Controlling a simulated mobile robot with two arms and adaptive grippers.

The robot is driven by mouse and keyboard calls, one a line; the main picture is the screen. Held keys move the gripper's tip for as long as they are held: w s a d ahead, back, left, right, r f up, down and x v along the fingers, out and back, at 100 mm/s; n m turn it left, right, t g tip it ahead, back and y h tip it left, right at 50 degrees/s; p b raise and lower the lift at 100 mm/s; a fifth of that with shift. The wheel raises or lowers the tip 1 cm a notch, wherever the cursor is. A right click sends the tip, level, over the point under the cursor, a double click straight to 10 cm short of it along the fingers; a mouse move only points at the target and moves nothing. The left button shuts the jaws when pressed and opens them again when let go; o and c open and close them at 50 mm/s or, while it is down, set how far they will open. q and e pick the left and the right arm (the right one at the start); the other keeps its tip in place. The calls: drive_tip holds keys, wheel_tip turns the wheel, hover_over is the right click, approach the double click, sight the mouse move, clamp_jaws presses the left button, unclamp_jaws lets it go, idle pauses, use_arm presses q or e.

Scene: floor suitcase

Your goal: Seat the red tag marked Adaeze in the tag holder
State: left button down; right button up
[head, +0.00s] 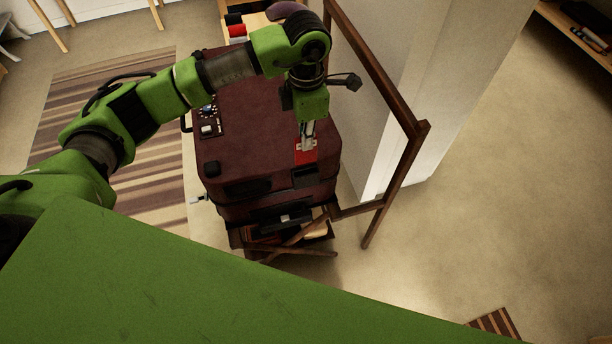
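The red tag (305,157) is at the right side of the maroon suitcase's (250,135) top, near its front edge. A small white patch shows on the tag; the name is too small to read. My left gripper (307,145) points down from above, with its fingers close together on the tag's upper part. A dark rectangular piece (305,177), which looks like the tag holder, sits on the suitcase just in front of the tag. I cannot tell whether the tag touches it. My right gripper is not in view.
The suitcase rests on a dark wooden stand (375,205) whose tall frame rises close on the right, beside a white wall (430,90). A small panel with a dial (208,112) is on the suitcase's left. Red and black items (237,31) lie behind it.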

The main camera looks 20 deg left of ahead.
sight(306, 162)
use_arm(q)
wheel_tip(306, 162, down, 5)
drive_tip(key=shift+f+b, duration=0.1)
drive_tip(key=shift+b, duration=1.1)
wheel_tip(306, 162, down, 4)
drive_tip(key=shift+f+b, duration=0.25)
drive_tip(key=shift+b, duration=1)
drive_tip(key=shift+r, duration=0.1)
drive_tip(key=shift+f, duration=0.2)
drive_tip(key=c, duration=2.2)
unclamp_jaws()
drive_tip(key=shift+c, duration=0.2)
drive_tip(key=shift+r, duration=0.1)
